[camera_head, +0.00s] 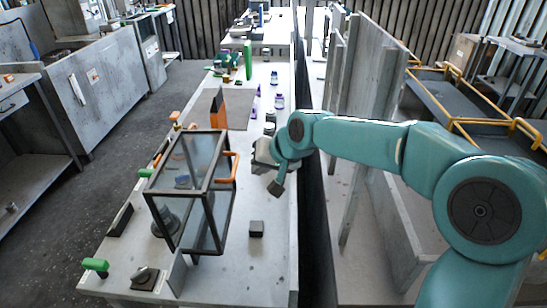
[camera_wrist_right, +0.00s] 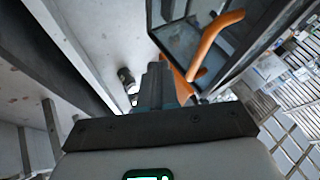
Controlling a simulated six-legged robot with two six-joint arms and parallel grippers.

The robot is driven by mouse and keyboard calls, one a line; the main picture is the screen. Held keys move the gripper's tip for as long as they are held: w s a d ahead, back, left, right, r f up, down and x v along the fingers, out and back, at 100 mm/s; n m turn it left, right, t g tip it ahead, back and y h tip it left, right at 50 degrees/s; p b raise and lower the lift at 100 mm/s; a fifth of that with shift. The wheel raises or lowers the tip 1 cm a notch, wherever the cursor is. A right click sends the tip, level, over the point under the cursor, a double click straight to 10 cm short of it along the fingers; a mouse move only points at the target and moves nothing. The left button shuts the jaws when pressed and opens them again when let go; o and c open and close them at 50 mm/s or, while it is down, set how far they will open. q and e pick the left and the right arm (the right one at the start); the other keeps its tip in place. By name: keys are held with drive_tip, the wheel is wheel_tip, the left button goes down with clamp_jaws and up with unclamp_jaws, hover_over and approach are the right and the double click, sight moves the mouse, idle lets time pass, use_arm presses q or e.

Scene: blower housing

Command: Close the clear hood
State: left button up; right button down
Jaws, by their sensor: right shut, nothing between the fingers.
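The clear hood (camera_head: 190,157) is a dark-framed box with see-through panes, standing tilted up over the left part of the bench. Its orange handle (camera_head: 234,167) is on the right side, and it also shows in the wrist view (camera_wrist_right: 213,42). My right gripper (camera_head: 276,186) is just right of the handle in the head view. In the wrist view its fingers (camera_wrist_right: 156,82) are shut and empty, with the handle close on their right. I cannot tell whether they touch it. My left gripper is not in view.
The long bench (camera_head: 268,285) carries a small dark block (camera_head: 256,229) in front, an orange panel (camera_head: 218,108) behind the hood and purple-labelled bottles (camera_head: 279,101) further back. A dark gap and upright grey panels (camera_head: 362,90) lie right of the bench.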

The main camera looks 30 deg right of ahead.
drive_tip(key=shift+w+a+r, duration=0.15)
drive_tip(key=shift+w+a, duration=0.25)
drive_tip(key=shift+a, duration=0.15)
drive_tip(key=shift+w+a+r, duration=0.15)
drive_tip(key=shift+w+a, duration=0.25)
drive_tip(key=shift+a, duration=0.1)
drive_tip(key=shift+a+r+p, duration=0.1)
drive_tip(key=shift+p, duration=0.2)
